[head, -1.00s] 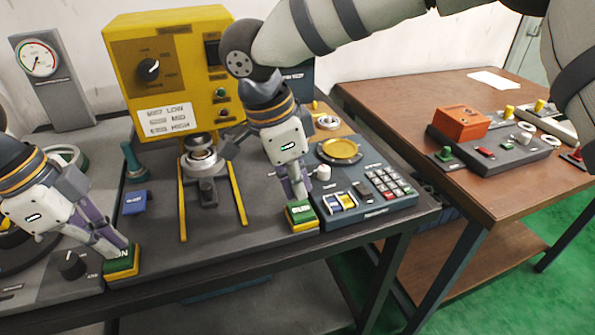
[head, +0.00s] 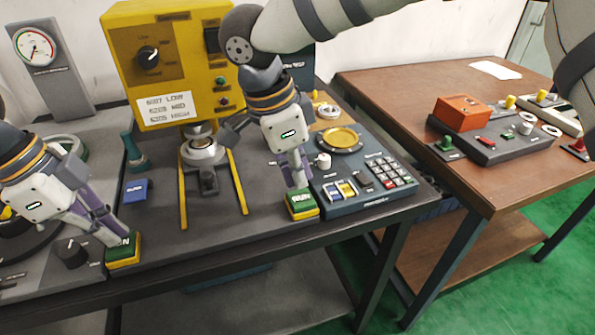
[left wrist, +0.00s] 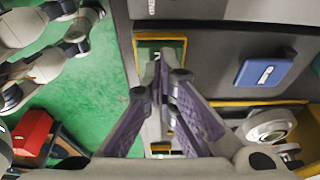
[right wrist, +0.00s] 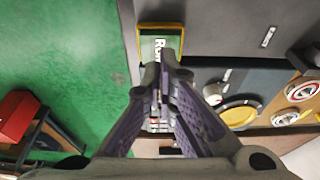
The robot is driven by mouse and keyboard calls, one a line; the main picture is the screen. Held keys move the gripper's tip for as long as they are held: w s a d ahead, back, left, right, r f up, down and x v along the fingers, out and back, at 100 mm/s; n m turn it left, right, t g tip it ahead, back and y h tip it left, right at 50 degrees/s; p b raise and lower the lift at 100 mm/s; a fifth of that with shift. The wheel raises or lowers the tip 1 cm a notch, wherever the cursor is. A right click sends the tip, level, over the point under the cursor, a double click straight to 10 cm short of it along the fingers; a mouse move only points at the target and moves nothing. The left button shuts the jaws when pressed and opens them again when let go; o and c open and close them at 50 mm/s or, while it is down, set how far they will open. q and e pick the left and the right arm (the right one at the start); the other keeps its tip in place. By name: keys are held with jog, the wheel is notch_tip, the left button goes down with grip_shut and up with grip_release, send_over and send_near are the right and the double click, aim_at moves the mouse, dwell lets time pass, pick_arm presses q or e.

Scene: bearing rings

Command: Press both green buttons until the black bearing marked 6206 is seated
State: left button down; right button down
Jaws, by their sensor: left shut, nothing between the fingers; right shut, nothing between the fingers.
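The yellow press (head: 185,60) stands at the back of the dark bench. Under its ram is a silver ring-shaped part (head: 203,151); I cannot make out a black bearing or a 6206 mark on it. My left gripper (head: 120,237) is shut and empty, its tips at the left green button (head: 122,254) in its yellow housing. My right gripper (head: 300,187) is shut and empty, its tips at the right green button (head: 300,202). The wrist views show the left button (left wrist: 145,50) and right button (right wrist: 160,48) beyond the closed tips. Whether either button is pushed down is unclear.
Yellow rails (head: 183,195) flank the press base. A blue block (head: 136,190), a black knob (head: 70,252), a keypad panel (head: 365,190) and a gold dish (head: 339,140) are nearby. A brown table (head: 410,95) with an orange box (head: 461,111) stands right.

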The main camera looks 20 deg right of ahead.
jog(key=shift+f, duration=0.1)
jog(key=shift+a+x, duration=0.15)
jog(key=shift+x, duration=0.5)
jog(key=shift+a+x, duration=0.15)
jog(key=shift+x, duration=0.5)
pick_arm(q)
jog(key=shift+f, duration=0.2)
dwell(0.3)
